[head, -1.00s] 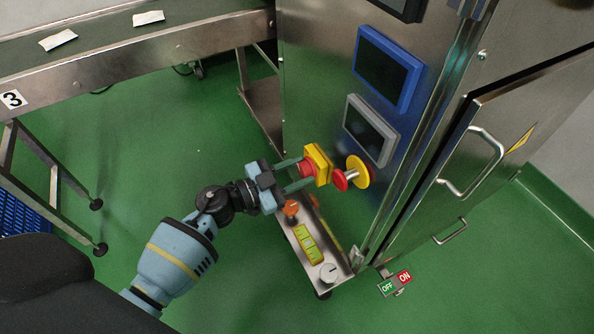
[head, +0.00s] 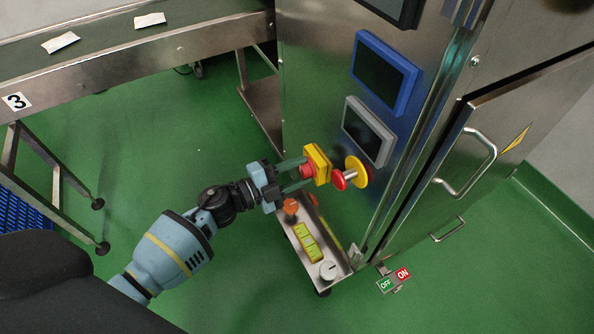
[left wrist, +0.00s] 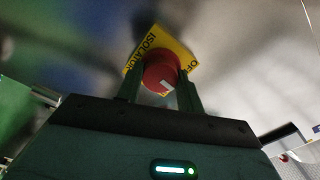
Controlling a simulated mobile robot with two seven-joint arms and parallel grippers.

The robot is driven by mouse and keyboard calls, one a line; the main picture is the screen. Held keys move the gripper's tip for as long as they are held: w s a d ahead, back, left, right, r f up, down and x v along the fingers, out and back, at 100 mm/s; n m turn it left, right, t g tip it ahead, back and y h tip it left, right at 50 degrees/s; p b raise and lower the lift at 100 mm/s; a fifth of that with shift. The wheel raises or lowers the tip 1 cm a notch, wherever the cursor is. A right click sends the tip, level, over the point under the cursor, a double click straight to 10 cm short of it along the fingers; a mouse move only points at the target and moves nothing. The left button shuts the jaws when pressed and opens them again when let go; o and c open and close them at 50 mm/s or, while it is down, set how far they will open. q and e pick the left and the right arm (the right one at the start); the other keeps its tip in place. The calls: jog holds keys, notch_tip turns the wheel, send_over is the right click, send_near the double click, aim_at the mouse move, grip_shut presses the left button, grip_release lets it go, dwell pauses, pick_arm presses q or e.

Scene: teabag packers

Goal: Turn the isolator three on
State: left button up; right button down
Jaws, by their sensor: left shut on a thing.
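The isolator is a red rotary knob (head: 306,171) on a yellow plate (head: 320,160), mounted on the side of the steel machine cabinet. In the left wrist view the red knob (left wrist: 158,70) has a white mark on its lower right. The yellow plate (left wrist: 184,52) there reads ISOLATOR, with letters "OF" at its right end. My left gripper (head: 298,173) is shut on the knob, with one finger on each side of it; the fingers also show in the left wrist view (left wrist: 160,88). My right gripper is not in view.
A red mushroom button (head: 339,180) on a yellow disc (head: 356,171) sits just right of the knob. A control box (head: 331,271) is below. A conveyor (head: 130,62) labelled 3 is at upper left. A cabinet door (head: 480,140) is at right.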

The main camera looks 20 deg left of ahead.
pick_arm(q)
jog(key=m, duration=0.3)
jog(key=shift+m+b, duration=0.3)
jog(key=shift+m, duration=0.1)
jog(key=m, duration=0.2)
jog(key=shift+m+b, duration=0.3)
jog(key=shift+m, duration=0.7)
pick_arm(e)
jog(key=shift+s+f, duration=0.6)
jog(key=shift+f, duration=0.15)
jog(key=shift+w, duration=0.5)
pick_arm(q)
jog(key=o, duration=0.9)
jog(key=shift+o, duration=0.5)
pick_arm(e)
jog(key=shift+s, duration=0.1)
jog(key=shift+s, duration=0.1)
